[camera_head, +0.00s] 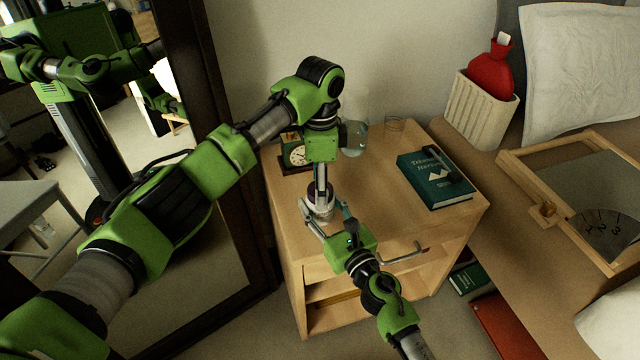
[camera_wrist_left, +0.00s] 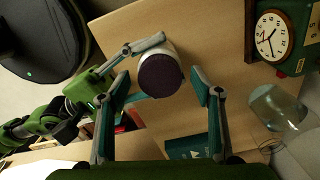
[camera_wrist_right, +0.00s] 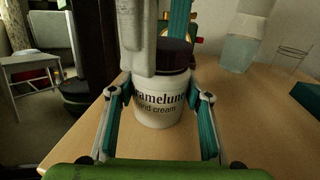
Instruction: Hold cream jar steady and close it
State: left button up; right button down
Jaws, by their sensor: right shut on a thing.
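The white hand cream jar (camera_head: 319,211) stands upright on the wooden bedside table, near its front left. Its dark purple lid (camera_wrist_left: 161,77) sits on top; I cannot tell how tightly. In the right wrist view the jar (camera_wrist_right: 160,106) shows its label between the fingers of my right gripper (camera_wrist_right: 161,96), which is shut on the jar's body from the front. My left gripper (camera_wrist_left: 160,82) points down from above. It is open, with one finger on each side of the lid and gaps beside it. One left finger hides part of the lid in the right wrist view.
A clock (camera_head: 296,154) stands behind the jar to the left. A glass vessel (camera_head: 355,138) and a wire holder (camera_head: 395,124) are at the back. A green book (camera_head: 434,180) lies on the right of the table (camera_head: 380,205). A mirror stands close on the left.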

pick_arm(q)
notch_tip(320, 180, up, 12)
dwell(0.5)
pick_arm(e)
jog(key=c, duration=1)
grip_release()
jog(key=v, duration=1.2)
